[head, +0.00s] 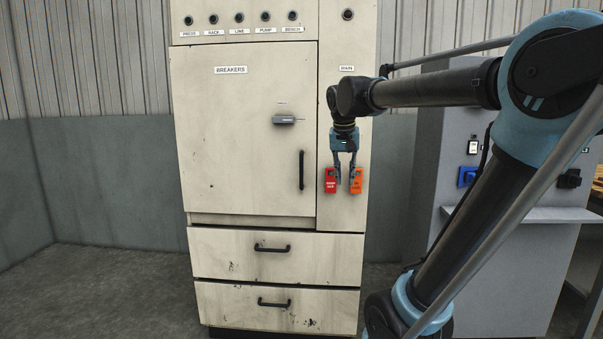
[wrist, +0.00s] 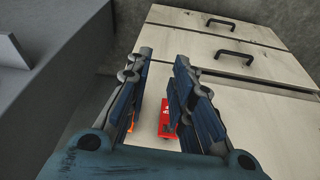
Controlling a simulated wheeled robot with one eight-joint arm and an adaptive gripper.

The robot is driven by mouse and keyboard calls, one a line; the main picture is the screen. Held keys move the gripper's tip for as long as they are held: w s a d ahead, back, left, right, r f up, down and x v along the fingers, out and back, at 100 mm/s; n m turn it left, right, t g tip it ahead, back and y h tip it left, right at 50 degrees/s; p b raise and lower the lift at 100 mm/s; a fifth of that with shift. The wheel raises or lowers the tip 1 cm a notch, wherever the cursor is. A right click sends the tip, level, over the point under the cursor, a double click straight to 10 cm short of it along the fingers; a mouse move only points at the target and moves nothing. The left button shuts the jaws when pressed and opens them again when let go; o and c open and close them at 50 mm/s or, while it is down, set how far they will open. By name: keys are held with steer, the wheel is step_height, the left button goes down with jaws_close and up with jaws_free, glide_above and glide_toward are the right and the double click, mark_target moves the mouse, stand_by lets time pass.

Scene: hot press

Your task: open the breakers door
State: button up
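The breakers door (head: 245,130) is a cream panel labelled BREAKERS, shut in the cabinet's upper part. A grey latch handle (head: 287,120) lies roughly level on its right half, and a black vertical pull handle (head: 302,170) is below it near the right edge. My gripper (head: 344,170) hangs pointing down in front of the narrow panel right of the door, to the right of the pull handle. Its fingers are apart, with nothing seen between them in the wrist view (wrist: 165,58). The door's handles are not seen in the wrist view.
A red tag (head: 330,180) and an orange tag (head: 356,180) are by my fingertips on the narrow panel. Two shut drawers with black handles (head: 272,248) are below the door. A grey cabinet (head: 490,260) with a shelf stands right. Floor at left is clear.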

steer(key=w+a+r, duration=0.8)
steer(key=m+t, duration=0.1)
glide_toward(301, 164)
steer(key=x, duration=1.2)
steer(key=shift+w+f, duration=0.1)
steer(key=shift+f, duration=0.1)
jaws_close()
